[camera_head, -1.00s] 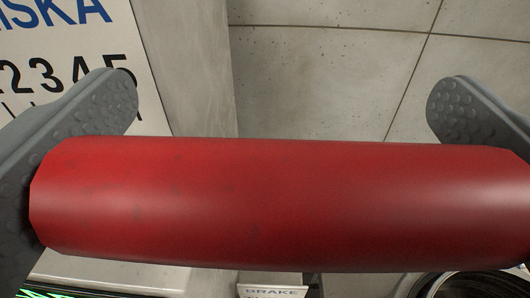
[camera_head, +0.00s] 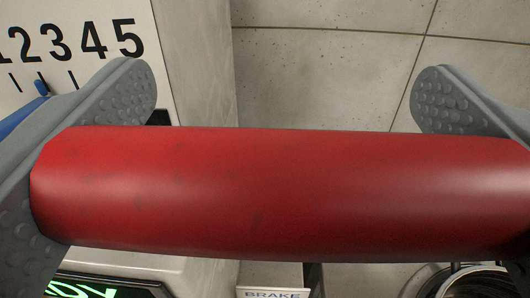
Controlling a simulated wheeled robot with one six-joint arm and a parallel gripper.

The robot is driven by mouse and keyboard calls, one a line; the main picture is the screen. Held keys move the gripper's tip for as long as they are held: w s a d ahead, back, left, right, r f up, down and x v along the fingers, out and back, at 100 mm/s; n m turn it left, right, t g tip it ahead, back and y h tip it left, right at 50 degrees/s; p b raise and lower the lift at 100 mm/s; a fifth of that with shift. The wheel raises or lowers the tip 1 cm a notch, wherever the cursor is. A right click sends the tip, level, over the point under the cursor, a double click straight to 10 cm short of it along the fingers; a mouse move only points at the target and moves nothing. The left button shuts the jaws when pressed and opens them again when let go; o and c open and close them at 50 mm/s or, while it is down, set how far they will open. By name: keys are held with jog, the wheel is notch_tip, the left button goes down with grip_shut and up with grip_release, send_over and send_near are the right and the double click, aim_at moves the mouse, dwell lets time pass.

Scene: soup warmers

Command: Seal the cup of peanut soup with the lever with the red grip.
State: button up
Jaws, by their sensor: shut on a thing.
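The red grip (camera_head: 285,190) of the lever lies level across the whole picture, close to the camera. My gripper (camera_head: 283,95) has its two grey padded fingers at the grip's left and right ends, shut on it lengthwise. The lever's arm is mostly hidden behind the grip. The cup of peanut soup cannot be made out in this view.
A white dial plate (camera_head: 75,50) with black numbers and a blue pointer is at upper left. A green-lit display (camera_head: 90,290) shows at lower left. A label reading "BRAKE" (camera_head: 272,294) is at bottom centre. A dark round-rimmed thing (camera_head: 465,283) is at lower right. Tiled wall (camera_head: 330,80) fills the back.

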jog(key=shift+s+f, duration=0.1)
jog(key=shift+f, duration=0.05)
jog(key=shift+s+f+t, duration=0.55)
jog(key=shift+f+t, duration=0.05)
jog(key=shift+f, duration=0.15)
dwell(0.3)
jog(key=shift+s+f+t, duration=0.55)
jog(key=shift+f+t, duration=0.05)
jog(key=shift+f, duration=0.25)
jog(key=shift+s+f+t, duration=0.25)
jog(key=shift+f+t, duration=0.05)
jog(key=shift+f, duration=0.15)
jog(key=shift+s+f+t, duration=0.2)
jog(key=shift+f+t, duration=0.1)
jog(key=shift+f, duration=0.15)
